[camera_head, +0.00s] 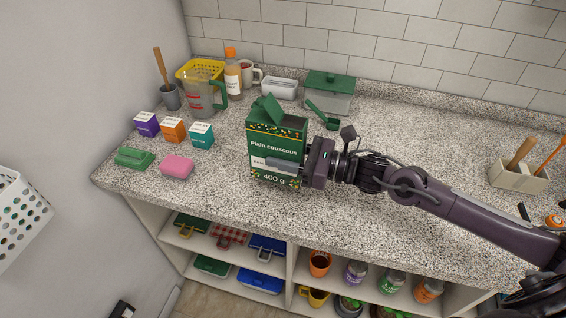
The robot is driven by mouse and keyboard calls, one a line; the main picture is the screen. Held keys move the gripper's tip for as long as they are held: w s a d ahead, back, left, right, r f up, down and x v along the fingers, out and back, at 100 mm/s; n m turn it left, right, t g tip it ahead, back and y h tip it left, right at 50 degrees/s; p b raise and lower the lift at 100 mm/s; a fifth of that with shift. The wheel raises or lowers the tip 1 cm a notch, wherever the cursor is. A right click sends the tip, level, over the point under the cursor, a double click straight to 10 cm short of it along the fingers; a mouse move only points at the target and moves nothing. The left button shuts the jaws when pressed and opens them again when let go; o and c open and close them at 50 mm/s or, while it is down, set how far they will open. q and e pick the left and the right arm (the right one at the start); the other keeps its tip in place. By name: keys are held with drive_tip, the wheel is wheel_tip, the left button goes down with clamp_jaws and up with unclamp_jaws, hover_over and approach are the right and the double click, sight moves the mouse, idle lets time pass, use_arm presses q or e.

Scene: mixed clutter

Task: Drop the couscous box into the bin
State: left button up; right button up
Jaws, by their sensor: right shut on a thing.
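The couscous box (276,135) is dark green with yellow trim, white lettering and an open top flap. It stands upright over the front part of the counter, and I cannot tell whether its base touches the surface. My right gripper (285,166) comes in from the right and is shut on the lower right part of the box, with a finger across its front. A white perforated bin (18,222) is at the far left, beside the counter and cut by the picture edge. My left gripper is not in view.
A measuring jug (203,95), bottle (232,78) and green-lidded container (329,92) stand behind. Open shelves hold mugs and jars below. The counter (420,145) behind my right arm is clear.

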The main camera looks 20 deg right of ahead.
wheel_tip(320, 180, down, 4)
drive_tip(key=shift+r, duration=0.1)
drive_tip(key=o, duration=1)
drive_tip(key=b+v, duration=0.1)
drive_tip(key=v, duration=0.5)
drive_tip(key=shift+w+d+b, duration=0.15)
drive_tip(key=shift+d+b, duration=0.25)
drive_tip(key=shift+o, duration=0.4)
drive_tip(key=shift+s+d, duration=0.3)
drive_tip(key=shift+d, duration=0.15)
drive_tip(key=shift+s+d+r, duration=0.1)
